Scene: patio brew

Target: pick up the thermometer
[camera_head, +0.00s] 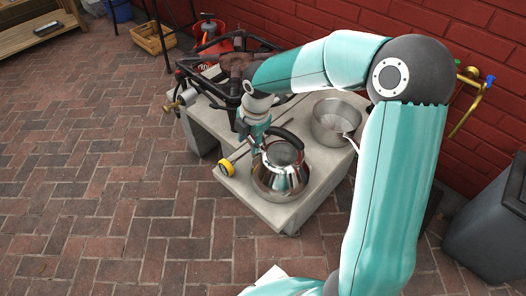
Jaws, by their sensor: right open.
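The thermometer (226,168) has a yellow round dial at the left edge of the grey concrete slab (255,208). Its thin stem runs up and right from the dial, partly hidden behind my gripper. My right gripper (257,148) points down just above the stem, between the dial and the steel kettle. It is open, with nothing seen held in it. I cannot tell whether its fingers touch the stem. My left gripper is not in view.
A steel kettle (282,180) with a black handle stands close to the right of my gripper. A steel pot (340,119) stands behind it. A black burner frame (205,82) is behind on the left. A grey bin (490,230) stands at right. Brick paving at left is clear.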

